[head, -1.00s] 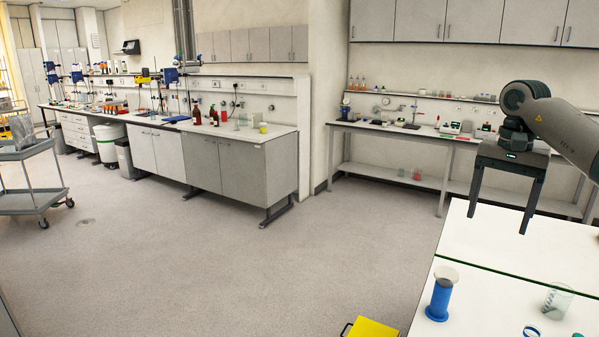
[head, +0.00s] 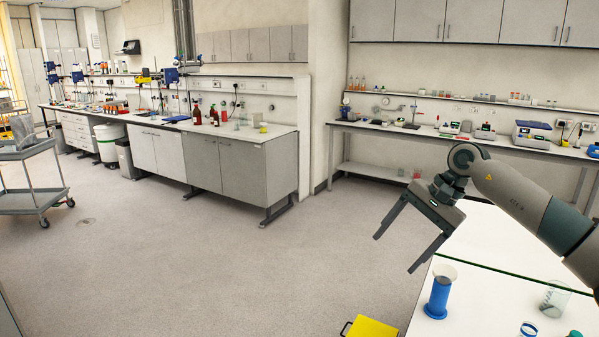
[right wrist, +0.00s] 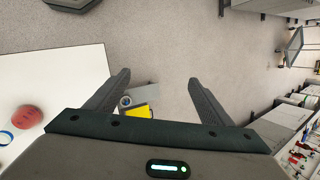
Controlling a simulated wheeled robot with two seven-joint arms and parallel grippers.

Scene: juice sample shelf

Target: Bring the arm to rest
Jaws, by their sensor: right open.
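My right gripper (head: 394,254) is open and empty, with its two fingers apart and pointing down and left over the floor beside the white table (head: 495,230). It hangs above and left of a blue cylinder with a pale top (head: 438,295), apart from it. In the right wrist view the fingers (right wrist: 158,78) also show apart with nothing between them, over the grey floor. My left gripper is not seen.
A clear beaker (head: 555,298) and a blue ring (head: 528,329) are on the white table. A yellow item (head: 371,328) shows low at the table's left. A red round object (right wrist: 27,118) shows in the right wrist view. A wide floor lies open to the left.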

